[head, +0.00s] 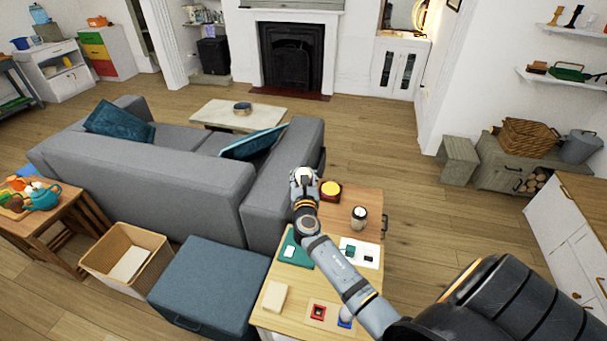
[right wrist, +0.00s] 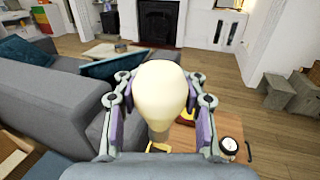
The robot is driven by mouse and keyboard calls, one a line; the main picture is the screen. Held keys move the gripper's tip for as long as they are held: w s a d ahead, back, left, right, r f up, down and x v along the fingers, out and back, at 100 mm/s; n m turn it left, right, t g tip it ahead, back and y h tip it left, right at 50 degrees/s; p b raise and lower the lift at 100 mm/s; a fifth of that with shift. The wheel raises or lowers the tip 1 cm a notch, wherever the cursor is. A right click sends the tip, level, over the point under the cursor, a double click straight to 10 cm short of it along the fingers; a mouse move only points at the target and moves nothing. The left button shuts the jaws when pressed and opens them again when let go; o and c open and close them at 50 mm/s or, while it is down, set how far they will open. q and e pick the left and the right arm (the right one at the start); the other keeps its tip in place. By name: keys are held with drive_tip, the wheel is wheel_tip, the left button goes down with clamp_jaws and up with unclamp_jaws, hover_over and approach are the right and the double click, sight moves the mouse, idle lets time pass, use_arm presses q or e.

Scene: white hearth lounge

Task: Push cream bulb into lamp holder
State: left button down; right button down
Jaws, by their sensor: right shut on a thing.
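My right gripper (head: 303,181) is shut on the cream bulb (head: 304,173). In the right wrist view the bulb (right wrist: 160,90) is large and pale, round end up, with a narrower greyish neck below, between the purple-padded fingers of the gripper (right wrist: 160,118). The bulb is held above the far left part of the wooden table. I cannot tell for sure which thing is the lamp holder. My left gripper is not in view.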

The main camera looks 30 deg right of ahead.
drive_tip(key=shift+a, duration=0.1)
drive_tip(key=shift+w, duration=0.15)
drive_tip(key=shift+w+d, duration=0.1)
drive_tip(key=shift+d, duration=0.1)
wheel_tip(320, 180, down, 5)
drive_tip(key=b, duration=0.4)
drive_tip(key=shift+f+b, duration=0.15)
drive_tip(key=shift+b, duration=0.15)
idle(1.0)
drive_tip(key=shift+f+b, duration=0.8)
drive_tip(key=shift+f, duration=0.3)
idle(0.3)
drive_tip(key=c, duration=0.7)
unclamp_jaws()
